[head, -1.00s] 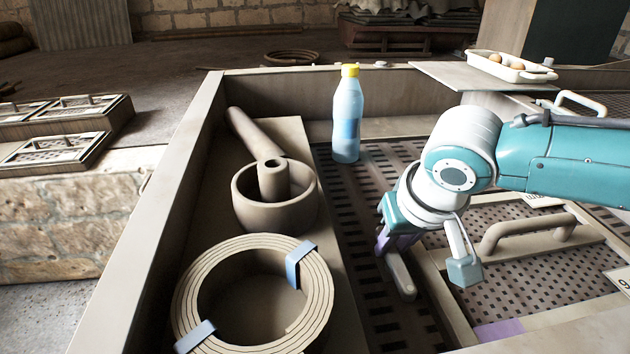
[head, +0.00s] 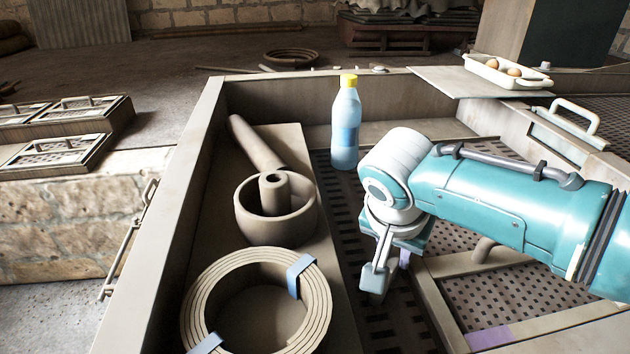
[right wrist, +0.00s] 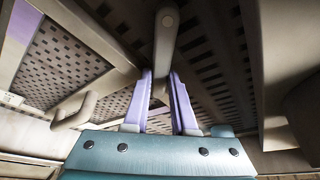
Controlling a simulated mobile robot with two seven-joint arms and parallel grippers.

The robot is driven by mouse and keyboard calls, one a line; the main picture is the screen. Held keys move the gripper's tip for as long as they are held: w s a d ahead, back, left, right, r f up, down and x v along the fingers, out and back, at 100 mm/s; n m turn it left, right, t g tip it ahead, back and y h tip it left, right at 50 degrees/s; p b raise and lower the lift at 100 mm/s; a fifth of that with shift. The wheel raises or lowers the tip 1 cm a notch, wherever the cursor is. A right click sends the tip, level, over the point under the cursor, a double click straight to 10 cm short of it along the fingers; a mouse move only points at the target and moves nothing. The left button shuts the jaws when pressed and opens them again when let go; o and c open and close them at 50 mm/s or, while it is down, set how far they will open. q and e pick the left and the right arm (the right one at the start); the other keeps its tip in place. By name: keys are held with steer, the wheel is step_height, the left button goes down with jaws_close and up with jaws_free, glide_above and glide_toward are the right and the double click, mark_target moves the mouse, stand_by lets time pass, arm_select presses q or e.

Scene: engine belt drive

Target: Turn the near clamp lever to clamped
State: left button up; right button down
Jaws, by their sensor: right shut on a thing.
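The near clamp lever (right wrist: 166,42) is a grey-brown bar with a rounded, pivot-like end in the right wrist view. It runs down between the two purple fingers of my right gripper (right wrist: 161,80), which is shut on it. In the head view the right gripper (head: 404,258) is low over the dark perforated grating, mostly hidden behind its own wrist. The lever is largely hidden there too, so I cannot read its angle against any mark. My left gripper is not in view.
A blue bottle with a yellow cap (head: 346,128) stands behind the gripper. A coiled belt (head: 318,310) and a round pot-like part (head: 300,215) lie to the left. A framed perforated panel (head: 530,292) is at right. A white tray with eggs (head: 482,70) is at back right.

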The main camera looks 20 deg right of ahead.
steer(key=shift+s+f+m+g, duration=0.15)
steer(key=shift+m+g, duration=0.15)
steer(key=shift+m, duration=0.6)
steer(key=m+g+b, duration=0.1)
steer(key=m, duration=0.1)
steer(key=shift+m+h+b, duration=0.3)
steer(key=shift+m+b, duration=0.05)
steer(key=shift+m, duration=0.05)
steer(key=m+b, duration=0.1)
steer(key=m, duration=0.1)
steer(key=m+g+b, duration=0.1)
steer(key=m+b, duration=0.1)
steer(key=shift+s+g, duration=0.2)
steer(key=shift+g, duration=0.1)
steer(key=shift+d+m, duration=0.1)
steer(key=shift+m, duration=0.5)
steer(key=shift+g+b, duration=0.3)
